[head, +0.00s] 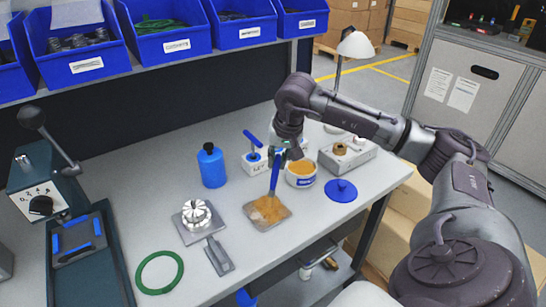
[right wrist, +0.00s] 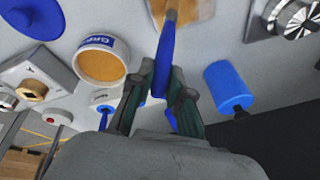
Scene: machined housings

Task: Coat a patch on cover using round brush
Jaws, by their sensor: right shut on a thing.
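My right gripper (head: 281,157) is shut on the blue handle of the round brush (head: 274,177). In the right wrist view the handle (right wrist: 165,63) stands between the fingers. The brush points down, slightly tilted, with its bristle end at the square cover (head: 284,215). The cover lies flat on the bench, with orange-brown coating over much of its top. I cannot tell whether the bristles touch it. The open tub of orange-brown grease (head: 301,179) stands just right of the brush and shows in the right wrist view (right wrist: 102,64). My left gripper is out of view.
A blue lid (head: 341,190) lies right of the tub. A blue bottle (head: 211,166) stands behind the cover. A finned metal part on a plate (head: 196,214), a grey bracket (head: 218,256) and a green ring (head: 159,272) lie to the left. The front middle of the bench is clear.

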